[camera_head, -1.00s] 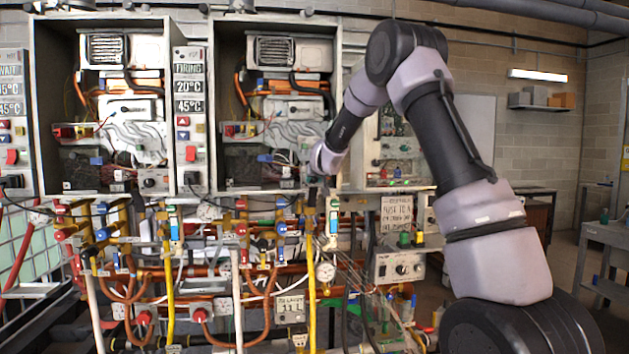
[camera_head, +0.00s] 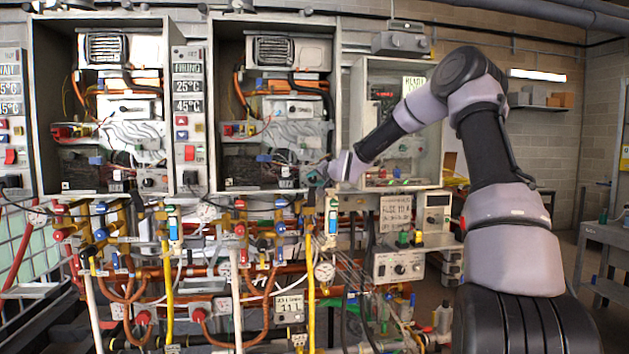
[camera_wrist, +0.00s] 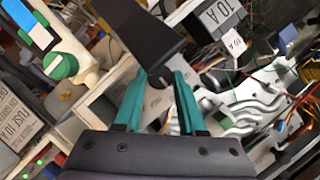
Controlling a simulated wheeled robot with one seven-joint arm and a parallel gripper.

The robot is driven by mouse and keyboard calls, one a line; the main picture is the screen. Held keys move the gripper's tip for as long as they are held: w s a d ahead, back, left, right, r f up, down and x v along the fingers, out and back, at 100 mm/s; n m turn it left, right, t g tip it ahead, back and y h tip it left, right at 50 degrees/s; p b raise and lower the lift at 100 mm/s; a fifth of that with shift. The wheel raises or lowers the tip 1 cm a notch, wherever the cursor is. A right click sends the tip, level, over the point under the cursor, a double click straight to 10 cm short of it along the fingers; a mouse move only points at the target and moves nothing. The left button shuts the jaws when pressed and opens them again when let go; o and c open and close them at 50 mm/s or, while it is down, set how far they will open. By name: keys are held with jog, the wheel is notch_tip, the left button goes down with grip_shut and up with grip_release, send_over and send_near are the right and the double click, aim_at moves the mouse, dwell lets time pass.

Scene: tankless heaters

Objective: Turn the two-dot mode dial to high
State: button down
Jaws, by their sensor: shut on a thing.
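My gripper (camera_wrist: 162,76) is shut on a black dial (camera_wrist: 138,38) in the wrist view; its teal fingers stand on either side of the dial's narrow end. A small light mark shows on that end. In the head view my gripper (camera_head: 317,179) is at the lower right corner of the middle heater cabinet and hides the dial there. I cannot make out any dots or a high mark, so the dial's setting cannot be read.
A green knob (camera_wrist: 60,65) is left of my fingers in the wrist view. Grey-white ribbed parts (camera_wrist: 255,100) and thin wires lie close on the right. Pipes and a yellow tube (camera_head: 311,290) run below the cabinet (camera_head: 340,120). The floor at right is partly clear.

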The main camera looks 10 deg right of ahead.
jog(key=m, duration=0.1)
jog(key=m+y, duration=0.1)
jog(key=m+t, duration=0.1)
jog(key=m, duration=0.1)
jog(key=shift+d+f+y, duration=0.15)
jog(key=shift+f+y, duration=0.1)
jog(key=shift+y, duration=0.15)
jog(key=shift+m+t+y, duration=0.4)
jog(key=shift+m+t, duration=0.2)
jog(key=shift+m, duration=0.9)
jog(key=shift+c, duration=2.4)
grip_release()
